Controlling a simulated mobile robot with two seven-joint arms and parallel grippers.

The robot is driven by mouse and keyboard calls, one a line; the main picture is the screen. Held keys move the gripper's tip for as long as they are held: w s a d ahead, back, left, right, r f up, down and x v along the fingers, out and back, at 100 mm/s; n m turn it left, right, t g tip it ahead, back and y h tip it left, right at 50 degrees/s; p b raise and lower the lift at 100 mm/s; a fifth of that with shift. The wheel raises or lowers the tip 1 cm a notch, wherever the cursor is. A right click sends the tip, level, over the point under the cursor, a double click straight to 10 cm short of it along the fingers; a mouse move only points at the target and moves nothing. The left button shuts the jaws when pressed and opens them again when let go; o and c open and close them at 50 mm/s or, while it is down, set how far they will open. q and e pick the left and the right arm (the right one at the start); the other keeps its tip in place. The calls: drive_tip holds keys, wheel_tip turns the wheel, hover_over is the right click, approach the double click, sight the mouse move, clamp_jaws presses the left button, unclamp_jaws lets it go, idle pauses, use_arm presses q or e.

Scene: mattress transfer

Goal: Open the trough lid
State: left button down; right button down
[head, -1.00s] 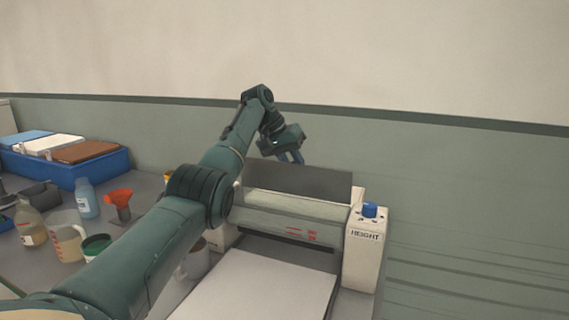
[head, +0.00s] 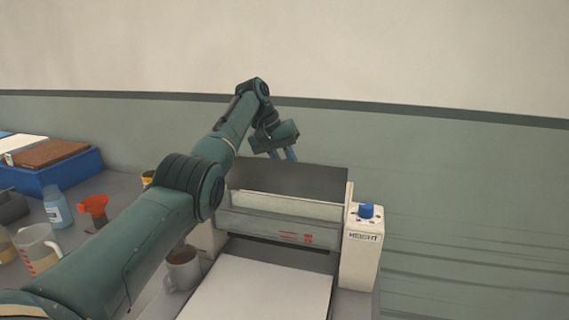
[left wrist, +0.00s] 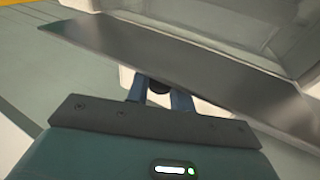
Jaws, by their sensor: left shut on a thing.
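The trough lid (head: 295,182) is a dark grey flat panel at the top of the white machine. It stands tilted up, with a pale strip of the trough (head: 285,207) showing below it. In the left wrist view the lid (left wrist: 205,70) crosses the picture as a slanted dark plate, with the pale trough interior (left wrist: 245,25) beyond it. My left gripper (head: 283,154) is at the lid's upper edge. Its blue fingers (left wrist: 160,97) are shut on a small dark knob (left wrist: 158,87) by the lid. My right gripper is not in view.
A blue HEIGHT knob (head: 367,211) tops the machine's right post. A white board (head: 262,292) lies in front. A mug (head: 183,270) stands at its left. A blue crate (head: 50,177), an orange funnel (head: 93,207), a bottle (head: 57,208) and a beaker (head: 38,247) stand farther left.

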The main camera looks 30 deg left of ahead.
use_arm(q)
drive_tip(key=shift+w+a+r, duration=0.1)
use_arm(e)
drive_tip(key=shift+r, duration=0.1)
use_arm(q)
drive_tip(key=c, duration=1.6)
unclamp_jaws()
drive_tip(key=o, duration=0.3)
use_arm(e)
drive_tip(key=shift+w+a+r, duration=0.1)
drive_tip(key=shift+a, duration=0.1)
use_arm(q)
drive_tip(key=p+v, duration=0.3)
drive_tip(key=v, duration=1)
drive_tip(key=shift+p, duration=0.35)
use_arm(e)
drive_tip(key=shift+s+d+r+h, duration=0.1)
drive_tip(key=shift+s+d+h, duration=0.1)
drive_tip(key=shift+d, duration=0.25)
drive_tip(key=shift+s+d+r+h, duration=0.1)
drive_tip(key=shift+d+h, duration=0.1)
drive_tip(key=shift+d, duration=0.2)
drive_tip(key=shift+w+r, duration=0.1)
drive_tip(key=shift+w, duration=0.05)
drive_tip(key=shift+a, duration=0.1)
